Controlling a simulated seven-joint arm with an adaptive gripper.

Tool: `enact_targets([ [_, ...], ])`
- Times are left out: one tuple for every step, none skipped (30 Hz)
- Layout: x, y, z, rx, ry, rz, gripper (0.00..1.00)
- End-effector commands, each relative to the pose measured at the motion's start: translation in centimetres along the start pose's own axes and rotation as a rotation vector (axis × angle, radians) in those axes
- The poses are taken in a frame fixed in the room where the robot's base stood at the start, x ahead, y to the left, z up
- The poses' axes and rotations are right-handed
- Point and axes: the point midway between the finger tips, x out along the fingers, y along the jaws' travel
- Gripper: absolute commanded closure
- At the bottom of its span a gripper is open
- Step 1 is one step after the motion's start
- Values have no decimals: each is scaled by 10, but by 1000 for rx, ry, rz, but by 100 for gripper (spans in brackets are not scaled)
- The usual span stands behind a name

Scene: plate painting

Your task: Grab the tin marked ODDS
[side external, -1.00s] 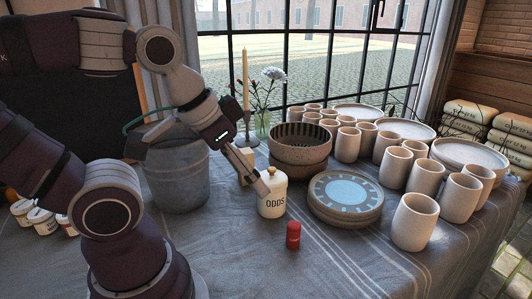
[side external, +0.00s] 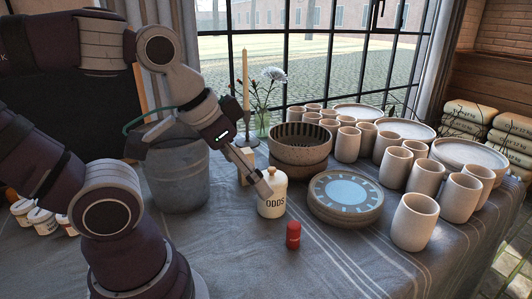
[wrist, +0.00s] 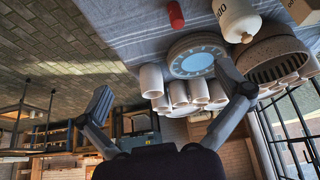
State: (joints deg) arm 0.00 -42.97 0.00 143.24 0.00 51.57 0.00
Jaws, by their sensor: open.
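The tin marked ODDS (side external: 272,201) is a cream, round tin with a knobbed lid, upright on the cloth. In the wrist view the cream tin (wrist: 236,20) shows at the top right, cut by the frame edge. My gripper (side external: 260,184) is at the upper left of the tin in the side view, with a finger overlapping the tin's shoulder; I cannot tell whether it touches. In the wrist view my gripper (wrist: 168,88) has its fingers spread wide with nothing between them. The tin lies beyond the right fingertip there.
A red small bottle (side external: 293,235) stands in front of the tin. A stack of plates (side external: 345,214) is to its right, and a ribbed bowl (side external: 300,158) behind. A pale box (side external: 246,155) is partly hidden behind my gripper. Several cups (side external: 414,222) crowd the right.

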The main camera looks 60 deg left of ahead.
Motion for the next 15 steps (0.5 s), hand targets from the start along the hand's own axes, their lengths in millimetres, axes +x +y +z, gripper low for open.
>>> enact_targets([
  [0, 0, 0, 0, 0, 0, 0],
  [0, 0, 0, 0, 0, 0, 0],
  [0, 0, 0, 0, 0, 0, 0],
  [0, 0, 0, 0, 0, 0, 0],
  [0, 0, 0, -1, 0, 0, 0],
  [0, -1, -1, -9, -3, -2, 0],
  [0, -2, -4, -26, -8, -6, 0],
  [0, -4, -7, -52, -19, -11, 0],
  [0, -7, -14, -106, -38, -23, 0],
  [1, -11, -20, -161, -56, -35, 0],
  [2, -16, -28, -226, -78, -48, 0],
  [6, -24, -39, -325, -108, -70, 0],
  [9, -31, -48, -404, -131, -88, 0],
  [14, -38, -56, -486, -155, -107, 0],
  [21, -48, -65, -594, -184, -133, 0],
])
